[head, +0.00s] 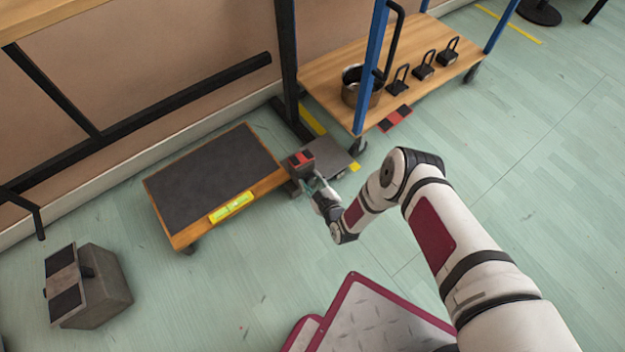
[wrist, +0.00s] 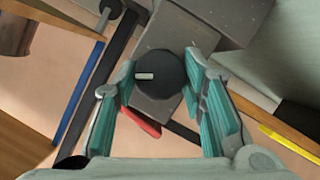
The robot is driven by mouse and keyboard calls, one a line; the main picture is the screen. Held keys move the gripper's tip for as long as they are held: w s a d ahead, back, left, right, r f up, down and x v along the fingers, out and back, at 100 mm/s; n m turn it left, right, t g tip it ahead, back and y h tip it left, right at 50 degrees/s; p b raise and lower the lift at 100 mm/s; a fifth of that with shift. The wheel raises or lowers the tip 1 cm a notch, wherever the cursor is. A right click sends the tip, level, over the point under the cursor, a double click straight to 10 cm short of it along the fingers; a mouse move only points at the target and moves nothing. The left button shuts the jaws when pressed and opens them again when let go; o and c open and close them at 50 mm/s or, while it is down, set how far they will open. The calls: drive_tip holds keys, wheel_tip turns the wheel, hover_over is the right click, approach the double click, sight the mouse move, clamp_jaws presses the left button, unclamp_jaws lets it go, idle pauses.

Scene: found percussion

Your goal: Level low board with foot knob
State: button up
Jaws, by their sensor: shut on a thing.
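The low board (head: 205,175) has a dark grey top and a wooden edge, and stands close to the floor. A yellow-green spirit level (head: 231,206) lies along its front edge; its bubble is too small to read. My gripper (head: 312,182) is low at the board's right corner. In the wrist view, the round black foot knob (wrist: 158,73) with a white mark sits between the teal fingers of my gripper (wrist: 164,88), which are shut on it. A grey block-shaped part (wrist: 200,22) lies behind the knob. The knob cannot be made out in the head view.
A dark block with red marks (head: 299,160) stands by the board's right corner, near a grey plate (head: 328,157). A wheeled rack (head: 335,75) holds a metal pot (head: 358,92) and several black padlock-shaped weights (head: 424,68). A grey block (head: 105,290) stands front left.

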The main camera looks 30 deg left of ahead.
drive_tip(key=n+t, duration=0.1)
drive_tip(key=n+t+b, duration=0.1)
drive_tip(key=n, duration=0.1)
drive_tip(key=n+t+b, duration=0.1)
drive_tip(key=shift+s+f+n, duration=0.15)
drive_tip(key=shift+f+n, duration=0.15)
drive_tip(key=shift+n, duration=0.1)
drive_tip(key=shift+n+t+y+b, duration=0.3)
drive_tip(key=shift+n+t, duration=0.4)
drive_tip(key=shift+n, duration=1.2)
drive_tip(key=o, duration=1.2)
drive_tip(key=shift+c, duration=0.2)
drive_tip(key=v, duration=0.7)
drive_tip(key=shift+d, duration=0.2)
drive_tip(key=shift+s+f, duration=0.1)
drive_tip(key=shift+s, duration=0.1)
